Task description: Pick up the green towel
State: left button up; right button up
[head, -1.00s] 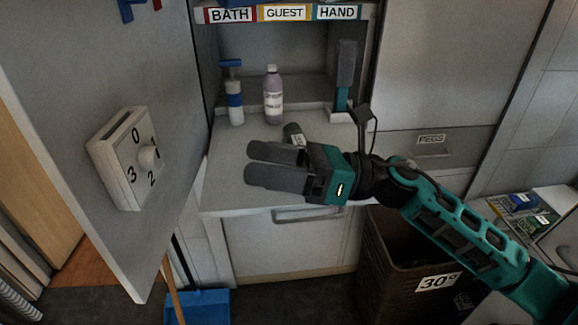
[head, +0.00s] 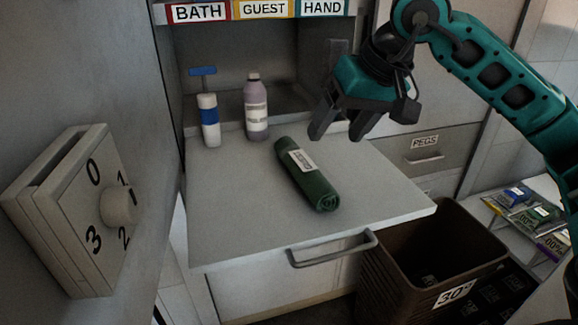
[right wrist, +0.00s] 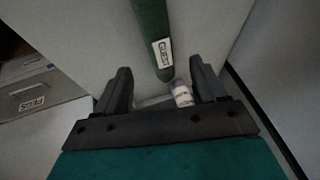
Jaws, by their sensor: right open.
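The green towel (head: 308,178) is rolled up and lies on the pale counter (head: 235,215), with a white label on it that reads GUEST in the right wrist view. The towel also shows at the top of the right wrist view (right wrist: 151,22). My right gripper (head: 335,136) is open and empty, above the counter to the right of the towel's far end, fingers pointing down. In the right wrist view its two fingers (right wrist: 162,82) are apart, with the towel's lower end between and beyond them. My left gripper is not in view.
A blue-topped pump bottle (head: 208,122) and a purple bottle (head: 256,108) stand at the back of the counter. A shelf labelled BATH, GUEST, HAND is above. A dial box (head: 75,205) is at left, a brown bin (head: 440,250) at lower right.

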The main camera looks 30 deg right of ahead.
aim_at(313, 168)
jog(key=b+x, duration=0.1)
jog(key=x, duration=0.5)
jog(key=shift+s+f, duration=0.15)
jog(key=b+x, duration=0.1)
jog(key=x, duration=0.5)
jog(key=shift+d, duration=0.15)
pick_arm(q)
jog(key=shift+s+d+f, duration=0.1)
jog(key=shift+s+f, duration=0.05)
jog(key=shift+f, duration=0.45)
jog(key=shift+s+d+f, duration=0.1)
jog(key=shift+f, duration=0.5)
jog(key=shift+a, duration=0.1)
pick_arm(e)
jog(key=c, duration=0.9)
jog(key=shift+o, duration=0.2)
